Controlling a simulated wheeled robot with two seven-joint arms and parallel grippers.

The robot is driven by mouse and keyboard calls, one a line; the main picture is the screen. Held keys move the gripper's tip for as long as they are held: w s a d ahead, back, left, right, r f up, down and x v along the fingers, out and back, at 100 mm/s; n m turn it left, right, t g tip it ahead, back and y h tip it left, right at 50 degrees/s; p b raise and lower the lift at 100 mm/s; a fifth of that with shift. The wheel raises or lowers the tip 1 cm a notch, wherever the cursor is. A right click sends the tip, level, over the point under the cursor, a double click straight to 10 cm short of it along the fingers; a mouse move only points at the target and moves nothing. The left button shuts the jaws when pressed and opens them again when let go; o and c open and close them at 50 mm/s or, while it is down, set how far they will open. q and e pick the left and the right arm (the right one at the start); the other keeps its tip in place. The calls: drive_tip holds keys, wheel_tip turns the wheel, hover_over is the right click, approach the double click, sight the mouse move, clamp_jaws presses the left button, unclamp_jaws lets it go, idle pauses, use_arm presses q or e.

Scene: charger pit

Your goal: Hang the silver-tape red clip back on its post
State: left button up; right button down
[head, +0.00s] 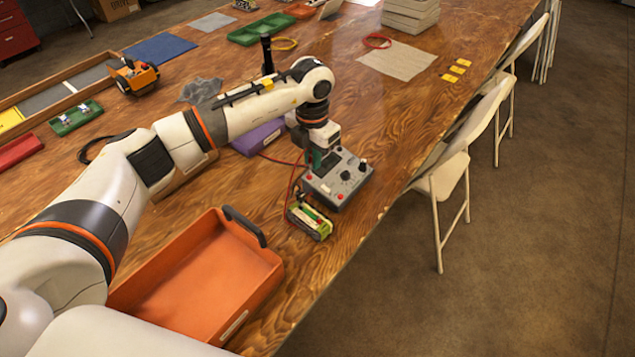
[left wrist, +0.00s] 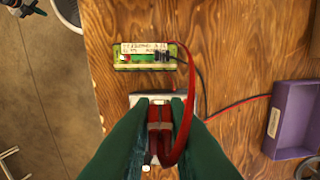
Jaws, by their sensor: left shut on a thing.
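My left gripper (left wrist: 158,140) is shut on a red clip (left wrist: 160,118) in the left wrist view. A red lead loops from the clip toward the battery's right end. A green battery pack (head: 310,221) sits just in front of the charger. In the left wrist view the battery (left wrist: 145,65) has a red terminal at left and a dark clip at right.
An orange tray (head: 205,265) stands left of the battery. A purple bin (head: 258,138) is behind my arm, left of the charger. The table's right edge is close to the charger, with white folding chairs (head: 455,165) beyond.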

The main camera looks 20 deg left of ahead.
use_arm(q)
drive_tip(key=shift+w+a+f+b, duration=0.25)
drive_tip(key=shift+w+a+b, duration=0.25)
drive_tip(key=shift+w, duration=0.4)
drive_tip(key=shift+w+a+f+b, duration=0.25)
drive_tip(key=shift+w+a+b, duration=0.3)
drive_tip(key=shift+w, duration=0.35)
drive_tip(key=shift+w+a+f+b, duration=0.25)
drive_tip(key=shift+w+a+b, duration=0.25)
drive_tip(key=shift+w, duration=0.4)
drive_tip(key=shift+d, duration=0.1)
drive_tip(key=shift+f, duration=0.15)
drive_tip(key=shift+f+b, duration=2.05)
drive_tip(key=shift+f, duration=1.35)
drive_tip(key=shift+f, duration=0.15)
drive_tip(key=o, duration=0.8)
